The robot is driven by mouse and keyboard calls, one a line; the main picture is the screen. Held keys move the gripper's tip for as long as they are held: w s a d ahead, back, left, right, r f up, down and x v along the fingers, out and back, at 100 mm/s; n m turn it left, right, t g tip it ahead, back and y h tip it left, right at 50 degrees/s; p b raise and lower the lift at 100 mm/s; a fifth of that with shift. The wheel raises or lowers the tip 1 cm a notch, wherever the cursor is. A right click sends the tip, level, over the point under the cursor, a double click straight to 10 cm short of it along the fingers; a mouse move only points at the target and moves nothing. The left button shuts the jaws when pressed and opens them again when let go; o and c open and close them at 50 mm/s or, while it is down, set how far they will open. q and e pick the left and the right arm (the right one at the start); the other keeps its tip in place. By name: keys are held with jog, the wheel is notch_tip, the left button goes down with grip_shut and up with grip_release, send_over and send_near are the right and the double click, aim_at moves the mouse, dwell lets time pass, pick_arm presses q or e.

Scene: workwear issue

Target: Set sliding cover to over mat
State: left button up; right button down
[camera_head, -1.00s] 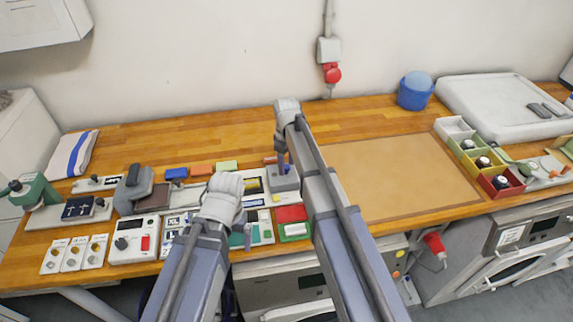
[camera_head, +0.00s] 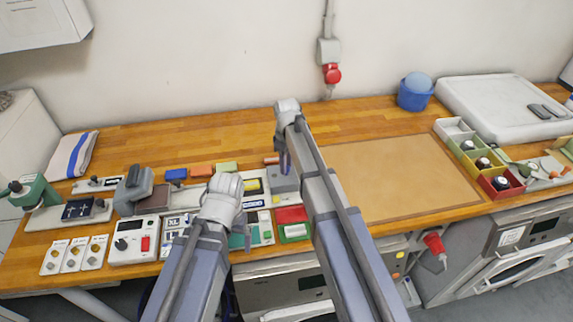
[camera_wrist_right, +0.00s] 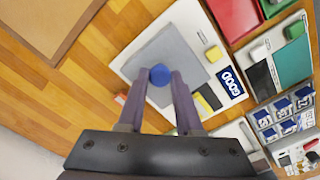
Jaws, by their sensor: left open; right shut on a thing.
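The sliding cover is a flat grey plate (camera_wrist_right: 150,48) with a round blue knob (camera_wrist_right: 160,74), lying on a white panel board. The plate also shows in the head view (camera_head: 284,182), just left of the mat. My right gripper (camera_wrist_right: 157,84) has its fingers on both sides of the knob and is shut on it; it also shows in the head view (camera_head: 285,162). The brown mat (camera_head: 395,178) lies right of the board, apart from it, and its corner shows in the wrist view (camera_wrist_right: 40,22). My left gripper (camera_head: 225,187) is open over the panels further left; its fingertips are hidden.
Yellow and black patches (camera_wrist_right: 207,97) and a blue GOOD label (camera_wrist_right: 231,82) are uncovered beside the plate. A red tray (camera_head: 291,214) is in front. Coloured bins (camera_head: 500,183) stand right of the mat. The rear of the wooden bench is mostly free.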

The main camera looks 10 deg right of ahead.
dwell(0.6)
jog(key=a, duration=1.2)
jog(key=c, duration=0.6)
grip_release()
jog(key=shift+a, duration=0.1)
jog(key=shift+c, duration=0.2)
jog(key=shift+o, duration=0.3)
notch_tip(320, 180, up, 8)
jog(key=p, duration=0.7)
jog(key=shift+p, duration=0.4)
